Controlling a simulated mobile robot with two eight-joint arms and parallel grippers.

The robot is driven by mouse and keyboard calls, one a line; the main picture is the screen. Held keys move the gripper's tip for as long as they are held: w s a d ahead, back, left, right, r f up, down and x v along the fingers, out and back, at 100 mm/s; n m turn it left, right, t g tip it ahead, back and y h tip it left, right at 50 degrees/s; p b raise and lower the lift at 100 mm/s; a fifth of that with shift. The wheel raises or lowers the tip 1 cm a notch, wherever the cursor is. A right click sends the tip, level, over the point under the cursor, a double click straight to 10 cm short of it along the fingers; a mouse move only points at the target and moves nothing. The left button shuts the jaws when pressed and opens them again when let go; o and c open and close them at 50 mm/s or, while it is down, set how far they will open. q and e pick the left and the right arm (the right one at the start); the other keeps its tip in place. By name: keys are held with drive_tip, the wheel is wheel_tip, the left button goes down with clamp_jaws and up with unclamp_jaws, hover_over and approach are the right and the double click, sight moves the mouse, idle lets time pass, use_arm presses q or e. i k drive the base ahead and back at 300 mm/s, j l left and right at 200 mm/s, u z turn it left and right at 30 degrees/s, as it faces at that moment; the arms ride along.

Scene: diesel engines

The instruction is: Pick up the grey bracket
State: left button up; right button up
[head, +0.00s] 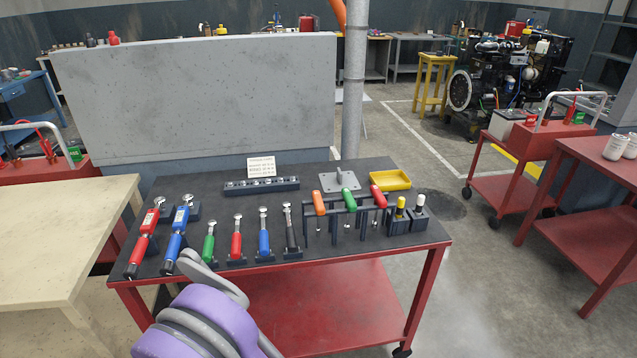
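The grey bracket (350,184) appears to be the flat light-grey plate with a small upright part, lying at the back of the black table top (330,258). It is left of a yellow tray and behind a rack of screwdrivers. A purple and grey part of my own arm shows at the bottom, in front of the table's left half and well apart from the bracket. I make out no gripper fingers in the head view.
Wrenches (236,238) stand in holders along the front left. The screwdriver rack (347,207) stands in front of the bracket, the yellow tray (390,181) to its right, a socket rail (261,186) to its left. A grey pole (354,85) rises behind the table.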

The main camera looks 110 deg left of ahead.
sight(333, 182)
drive_tip(key=u, duration=3.5)
drive_tip(key=l+u, duration=0.1)
drive_tip(key=i+l+z, duration=0.4)
drive_tip(key=i+l, duration=0.4)
